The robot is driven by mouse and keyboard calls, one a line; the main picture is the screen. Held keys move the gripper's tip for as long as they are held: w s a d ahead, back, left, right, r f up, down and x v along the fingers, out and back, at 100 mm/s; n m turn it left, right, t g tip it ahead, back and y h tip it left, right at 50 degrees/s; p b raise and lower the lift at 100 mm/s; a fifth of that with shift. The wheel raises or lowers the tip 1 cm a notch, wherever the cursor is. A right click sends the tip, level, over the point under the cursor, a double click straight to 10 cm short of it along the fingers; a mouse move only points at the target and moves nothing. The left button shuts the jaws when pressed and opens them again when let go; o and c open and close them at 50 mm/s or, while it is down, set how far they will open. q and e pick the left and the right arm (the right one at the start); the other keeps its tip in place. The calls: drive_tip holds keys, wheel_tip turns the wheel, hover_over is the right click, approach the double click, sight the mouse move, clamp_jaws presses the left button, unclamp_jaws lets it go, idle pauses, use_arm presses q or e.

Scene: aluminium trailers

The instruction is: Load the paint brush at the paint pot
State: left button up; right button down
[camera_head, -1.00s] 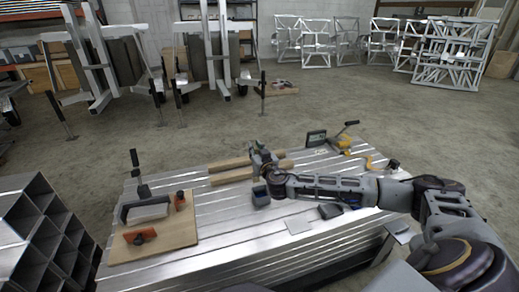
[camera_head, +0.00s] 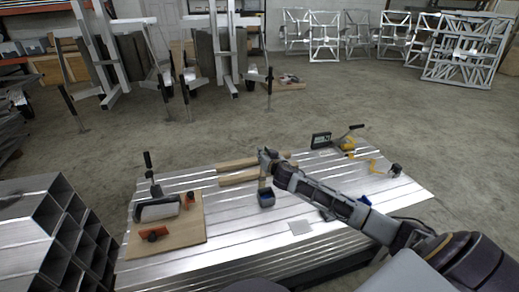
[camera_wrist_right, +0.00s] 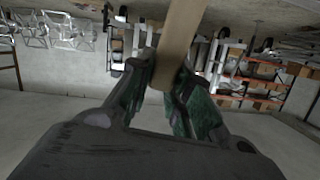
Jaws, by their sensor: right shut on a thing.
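The paint pot (camera_head: 266,201) is a small dark container with a blue inside, standing on the silvery slatted table (camera_head: 245,228) near its middle. My right gripper (camera_head: 266,158) is above and just behind the pot. It is shut on the paint brush, whose tan handle (camera_wrist_right: 178,42) shows between the fingers in the right wrist view. In the head view a thin piece of the brush (camera_head: 262,183) hangs below the gripper towards the pot. I cannot tell whether its tip touches the paint. The bristles are not clearly visible. My left gripper is out of view.
Two wooden bars (camera_head: 238,179) lie behind the pot. A wooden board (camera_head: 190,234) with orange-and-black pieces lies left. A dark upright box (camera_head: 320,140) and a yellow tool (camera_head: 347,143) are at the back right. A grey square (camera_head: 300,227) lies in front. Aluminium tubes (camera_head: 45,230) stand at left.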

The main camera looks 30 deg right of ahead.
use_arm(q)
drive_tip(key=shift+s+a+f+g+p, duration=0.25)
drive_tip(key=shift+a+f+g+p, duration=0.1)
drive_tip(key=shift+p, duration=0.2)
use_arm(e)
drive_tip(key=shift+s+d+f+m+g, duration=0.15)
drive_tip(key=shift+s+d+f, duration=0.1)
drive_tip(key=shift+d+f, duration=0.3)
drive_tip(key=shift+s+d+f+m+g, duration=0.15)
drive_tip(key=shift+s+d+f, duration=0.15)
drive_tip(key=shift+d, duration=0.4)
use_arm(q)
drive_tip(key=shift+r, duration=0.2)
use_arm(e)
drive_tip(key=shift+f, duration=0.15)
use_arm(q)
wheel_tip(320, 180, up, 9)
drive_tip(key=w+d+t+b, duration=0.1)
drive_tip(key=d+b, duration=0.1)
drive_tip(key=b, duration=0.4)
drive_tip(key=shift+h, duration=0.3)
use_arm(e)
drive_tip(key=shift+f, duration=2.9)
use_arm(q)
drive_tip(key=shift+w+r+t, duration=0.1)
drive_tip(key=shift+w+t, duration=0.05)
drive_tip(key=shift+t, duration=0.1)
